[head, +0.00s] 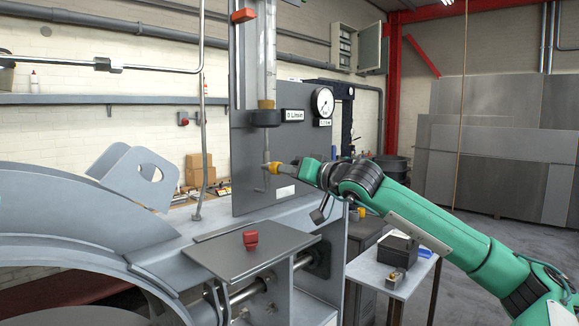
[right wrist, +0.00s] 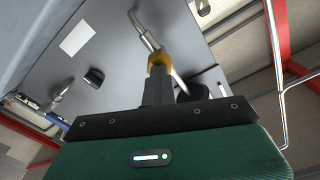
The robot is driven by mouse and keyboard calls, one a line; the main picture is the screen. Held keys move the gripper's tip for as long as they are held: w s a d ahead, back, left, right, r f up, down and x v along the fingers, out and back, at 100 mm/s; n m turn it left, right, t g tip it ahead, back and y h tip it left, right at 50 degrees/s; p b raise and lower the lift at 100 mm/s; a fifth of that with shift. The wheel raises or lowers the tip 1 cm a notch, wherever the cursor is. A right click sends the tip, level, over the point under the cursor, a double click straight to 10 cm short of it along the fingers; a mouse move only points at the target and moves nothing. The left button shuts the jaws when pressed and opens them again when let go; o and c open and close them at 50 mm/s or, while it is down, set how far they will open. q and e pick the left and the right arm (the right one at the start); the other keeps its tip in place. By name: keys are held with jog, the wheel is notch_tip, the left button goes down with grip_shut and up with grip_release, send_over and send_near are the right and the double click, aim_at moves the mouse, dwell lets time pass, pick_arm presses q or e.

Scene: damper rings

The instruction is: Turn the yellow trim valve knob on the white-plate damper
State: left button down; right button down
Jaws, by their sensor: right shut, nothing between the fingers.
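The yellow knob (head: 273,167) sits at the end of a small metal fitting in front of the grey upright panel (head: 243,150). A white plate (head: 285,192) is on the panel just below and right of the knob. My right gripper (head: 289,170) reaches in from the right, its tip at the knob. In the right wrist view the yellow knob (right wrist: 160,59) is directly beyond the tips of my shut right gripper (right wrist: 157,76). I cannot tell whether they touch. The white plate (right wrist: 77,38) shows there at upper left. My left gripper is not in view.
A glass flow tube with a black base (head: 264,118) stands above the knob, near a round gauge (head: 322,102). A red knob (head: 251,240) is on the grey cover in front. A small table (head: 385,272) holds a dark box (head: 397,249) under my right arm.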

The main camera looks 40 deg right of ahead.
jog(key=shift+f, duration=0.1)
jog(key=n+p, duration=0.2)
jog(key=n, duration=0.2)
jog(key=shift+n, duration=0.4)
jog(key=c, duration=1.7)
grip_release()
